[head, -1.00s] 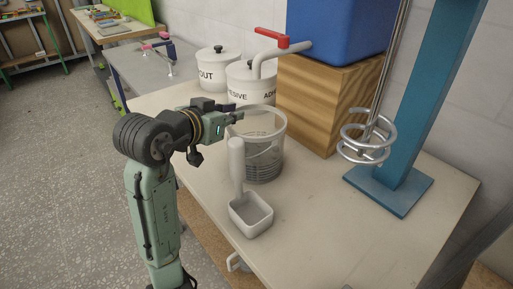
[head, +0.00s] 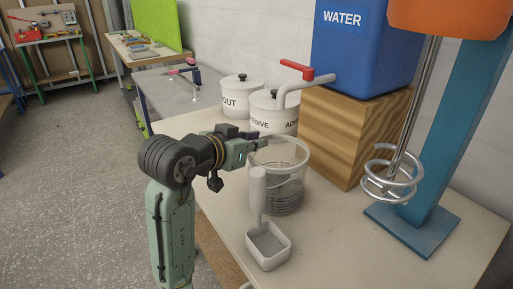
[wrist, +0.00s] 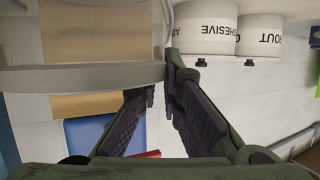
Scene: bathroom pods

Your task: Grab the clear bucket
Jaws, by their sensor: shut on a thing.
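The clear bucket (head: 290,192) stands upright on the light worktop, with several dark level lines on its wall. It also shows close up at the upper left of the wrist view (wrist: 85,78). My gripper (head: 262,144) is at the left side of its rim and shut on it. In the wrist view the two fingers of my gripper (wrist: 161,78) reach the bucket's edge, one on each side of the wall. The exact contact is partly hidden by the fingers.
A white scoop-like tool (head: 268,246) stands in front of the bucket. A wooden block (head: 345,135) bears a blue water tank (head: 362,50) with a tap behind. White adhesive and grout pots (head: 241,95) stand behind left, a blue mixer stand (head: 425,190) right.

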